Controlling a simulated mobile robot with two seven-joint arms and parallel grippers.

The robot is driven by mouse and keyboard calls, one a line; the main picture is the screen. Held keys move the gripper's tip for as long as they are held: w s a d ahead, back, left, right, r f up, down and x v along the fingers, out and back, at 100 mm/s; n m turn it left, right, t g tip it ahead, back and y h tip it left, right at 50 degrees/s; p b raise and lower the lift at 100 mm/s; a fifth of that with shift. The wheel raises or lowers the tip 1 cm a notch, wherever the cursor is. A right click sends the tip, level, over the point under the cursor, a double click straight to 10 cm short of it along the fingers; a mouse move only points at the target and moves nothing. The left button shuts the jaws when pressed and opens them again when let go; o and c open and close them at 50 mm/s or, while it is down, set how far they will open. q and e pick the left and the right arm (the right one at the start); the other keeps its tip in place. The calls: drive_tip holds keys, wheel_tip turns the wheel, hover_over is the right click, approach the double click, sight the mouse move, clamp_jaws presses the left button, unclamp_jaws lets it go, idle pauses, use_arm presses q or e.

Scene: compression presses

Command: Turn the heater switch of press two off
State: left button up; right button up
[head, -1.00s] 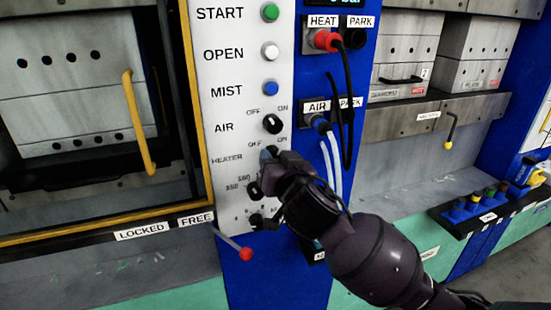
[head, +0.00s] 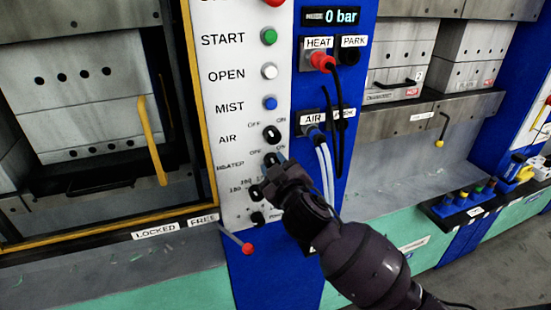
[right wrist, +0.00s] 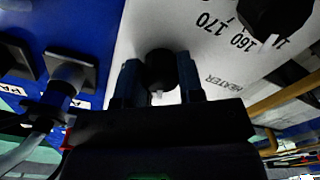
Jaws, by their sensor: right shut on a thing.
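The heater switch is a small round dark knob on the white control panel (head: 236,120), beside the HEATER label (head: 230,167) and below the AIR knob (head: 271,134). In the right wrist view the heater switch (right wrist: 160,70) sits between my two fingers, with a white pointer mark at its lower edge. My right gripper (right wrist: 160,82) is shut on it. In the head view my right gripper (head: 274,158) reaches the panel from the lower right and covers most of the switch. I cannot tell whether it points to ON or OFF. My left gripper is not in view.
A temperature dial (right wrist: 275,12) is close to the gripper. A black HEAT cable (head: 338,120) and pale air hoses (head: 325,165) hang just right of it. A red-tipped lever (head: 247,248) sticks out below the panel. The press with a yellow handle (head: 152,140) stands at left.

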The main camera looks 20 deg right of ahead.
drive_tip(key=shift+r+n+p, duration=0.1)
drive_tip(key=shift+n+p, duration=0.45)
drive_tip(key=shift+n, duration=0.35)
drive_tip(key=o, duration=0.9)
drive_tip(key=shift+s, duration=0.1)
drive_tip(key=s, duration=0.5)
drive_tip(key=s+b, duration=0.1)
drive_tip(key=s, duration=0.4)
drive_tip(key=shift+s+d, duration=0.2)
drive_tip(key=shift+s, duration=0.1)
